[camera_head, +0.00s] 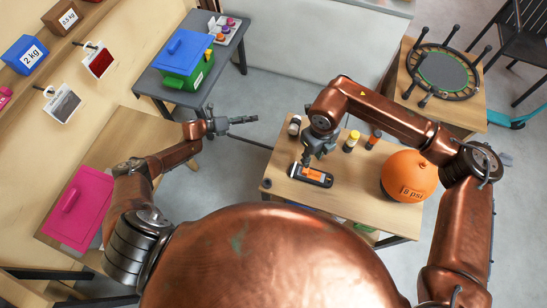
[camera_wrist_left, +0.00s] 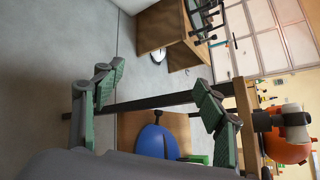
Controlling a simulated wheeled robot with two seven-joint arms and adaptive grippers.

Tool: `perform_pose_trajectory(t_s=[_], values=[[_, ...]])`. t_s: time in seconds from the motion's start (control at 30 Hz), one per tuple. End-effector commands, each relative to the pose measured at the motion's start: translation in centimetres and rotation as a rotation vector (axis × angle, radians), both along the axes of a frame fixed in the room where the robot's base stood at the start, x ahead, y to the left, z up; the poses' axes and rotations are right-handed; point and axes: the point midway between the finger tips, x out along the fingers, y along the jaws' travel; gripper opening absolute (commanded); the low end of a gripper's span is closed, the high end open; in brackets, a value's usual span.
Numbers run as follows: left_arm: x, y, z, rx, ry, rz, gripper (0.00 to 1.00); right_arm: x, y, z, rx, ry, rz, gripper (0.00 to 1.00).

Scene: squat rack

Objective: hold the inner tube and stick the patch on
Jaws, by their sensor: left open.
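No inner tube or patch can be clearly made out. A small dark, flat, rounded item with an orange and white face (camera_head: 316,178) lies on the wooden table (camera_head: 290,196) in the head view; I cannot tell what it is. My right gripper (camera_head: 309,161) points down just above or at its far left edge. Whether its fingers touch or hold anything is hidden. My left gripper (camera_head: 243,126) is open and empty over the floor, left of the wooden table. Its spread fingers also show in the left wrist view (camera_wrist_left: 160,92).
An orange ball (camera_head: 409,176) sits at the table's right. Yellow (camera_head: 351,141), orange (camera_head: 374,139) and dark (camera_head: 294,125) bottles stand along its far side. A blue-lidded green box (camera_head: 184,58) is on the grey table. A trampoline-like ring (camera_head: 445,72) lies at far right.

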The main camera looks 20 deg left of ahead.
Motion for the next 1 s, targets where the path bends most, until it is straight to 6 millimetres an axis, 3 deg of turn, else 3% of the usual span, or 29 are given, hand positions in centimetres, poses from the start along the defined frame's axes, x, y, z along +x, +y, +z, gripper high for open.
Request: perform_pose_trajectory(t_s=[0.03, 0.1, 0.2, 0.4, 0.6, 0.8, 1.0], values=[[0.8, -0.5, 3.3, 0.074, -0.094, -0.11, 0.65, 0.0, 0.0, 0.0, 0.0, 0.0, 0.0, 0.29], [0.3, -2.3, 6.8, 0.166, -0.223, -0.282, 0.65, 0.0, 0.0, 0.0, 0.0, 0.0, 0.0, 0.29], [-3.1, -6.7, 9.0, 0.244, -0.36, -0.508, 0.65, 0.0, 0.0, 0.0, 0.0, 0.0, 0.0, 0.29], [-11.2, -13.9, 11.0, 0.302, -0.542, -0.815, 0.65, 0.0, 0.0, 0.0, 0.0, 0.0, 0.0, 0.29], [-17.7, -18.0, 12.6, 0.324, -0.685, -1.021, 0.65, 0.0, 0.0, 0.0, 0.0, 0.0, -0.001, 0.29], [-20.5, -19.5, 13.2, 0.33, -0.751, -1.101, 0.65, 0.0, 0.0, 0.0, 0.0, 0.0, -0.001, 0.29], [-20.7, -21.5, 12.6, 0.329, -0.758, -1.108, 0.65, 0.0, 0.0, 0.0, 0.0, 0.0, 0.0, 0.29]])
